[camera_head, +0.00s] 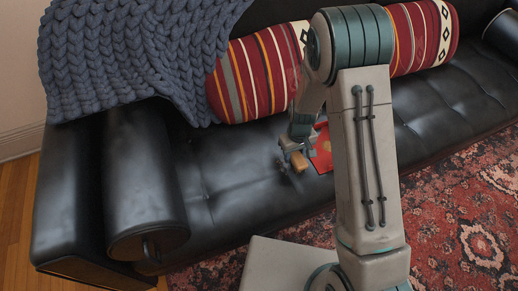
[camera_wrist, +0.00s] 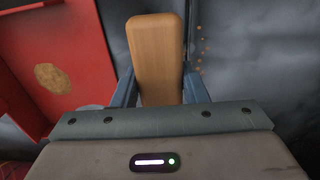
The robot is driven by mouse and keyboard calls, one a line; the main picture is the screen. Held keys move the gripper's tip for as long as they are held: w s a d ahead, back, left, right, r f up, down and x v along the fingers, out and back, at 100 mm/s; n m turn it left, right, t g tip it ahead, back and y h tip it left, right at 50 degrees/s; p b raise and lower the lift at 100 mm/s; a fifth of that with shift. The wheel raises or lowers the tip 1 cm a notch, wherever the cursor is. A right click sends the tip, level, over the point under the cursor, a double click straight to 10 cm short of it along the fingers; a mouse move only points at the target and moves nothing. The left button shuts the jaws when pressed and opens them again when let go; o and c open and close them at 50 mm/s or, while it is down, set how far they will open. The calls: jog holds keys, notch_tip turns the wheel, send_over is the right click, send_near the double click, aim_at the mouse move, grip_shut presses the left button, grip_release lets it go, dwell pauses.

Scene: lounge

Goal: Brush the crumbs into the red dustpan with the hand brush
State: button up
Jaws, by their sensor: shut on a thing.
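My gripper (camera_head: 294,150) is low over the black sofa seat, shut on the hand brush (camera_head: 299,162). In the wrist view, the brush's light wooden body (camera_wrist: 157,55) stands between my two fingers; its bristles cannot be made out. The red dustpan (camera_head: 322,150) lies on the seat just right of my gripper, partly hidden by my arm. Several tiny orange-brown crumbs (camera_wrist: 200,40) lie on the seat right of the brush.
The black leather sofa (camera_head: 240,178) has a black bolster (camera_head: 140,185) at its left end. A striped red bolster (camera_head: 255,75) and a chunky grey knitted blanket (camera_head: 120,50) lie along its back. A patterned red rug (camera_head: 470,210) covers the floor in front.

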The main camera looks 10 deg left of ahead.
jog(key=shift+w+d+r, duration=0.2)
jog(key=shift+w+d, duration=0.25)
jog(key=shift+d, duration=0.15)
notch_tip(320, 180, up, 3)
jog(key=shift+s+a+r+p, duration=0.1)
jog(key=shift+s+r+p, duration=0.1)
jog(key=shift+p, duration=0.9)
jog(key=shift+w+r+p, duration=0.1)
jog(key=shift+r+p, duration=1.45)
jog(key=shift+r, duration=0.65)
